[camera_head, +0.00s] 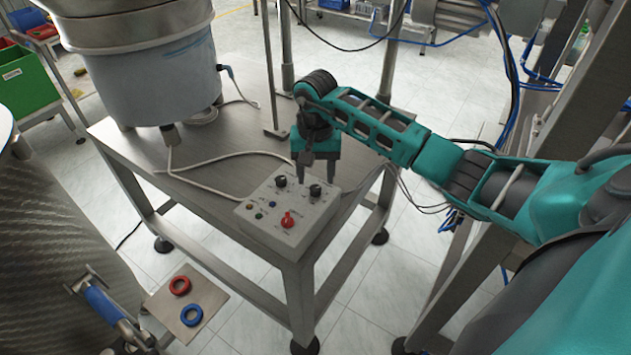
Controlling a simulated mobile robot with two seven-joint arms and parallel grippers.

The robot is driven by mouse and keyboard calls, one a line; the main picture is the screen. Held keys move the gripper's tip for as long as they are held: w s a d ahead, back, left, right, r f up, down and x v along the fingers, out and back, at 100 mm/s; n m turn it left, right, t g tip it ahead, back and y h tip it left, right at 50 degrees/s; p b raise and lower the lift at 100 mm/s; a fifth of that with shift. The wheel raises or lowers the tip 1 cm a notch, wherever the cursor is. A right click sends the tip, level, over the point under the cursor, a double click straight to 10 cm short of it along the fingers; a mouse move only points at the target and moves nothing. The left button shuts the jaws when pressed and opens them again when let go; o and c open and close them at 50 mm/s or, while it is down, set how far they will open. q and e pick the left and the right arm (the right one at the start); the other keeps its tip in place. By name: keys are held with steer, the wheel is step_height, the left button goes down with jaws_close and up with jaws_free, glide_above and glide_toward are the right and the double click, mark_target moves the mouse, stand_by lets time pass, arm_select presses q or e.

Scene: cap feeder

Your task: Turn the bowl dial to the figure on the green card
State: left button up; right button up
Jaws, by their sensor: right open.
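A pale grey control box (290,213) sits on the near right corner of the steel table. It carries two black dials, a left one (281,181) and a right one (315,191), and a red knob (287,219) in front. I cannot read their labels or figures, so I cannot tell which is the bowl dial. My right gripper (316,177) points down with its fingers open, just above and behind the right black dial. I cannot tell whether it touches. I cannot make out a green card. My left gripper is not in view.
The large metal bowl feeder (150,75) stands on the table (215,150) at the back left. A white cable crosses the tabletop. A small plate with a red ring (180,285) and a blue ring (191,315) is at lower left. A green bin (25,80) stands far left.

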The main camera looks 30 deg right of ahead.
mark_target(316, 188)
steer(key=shift+f, duration=1.7)
jaws_close()
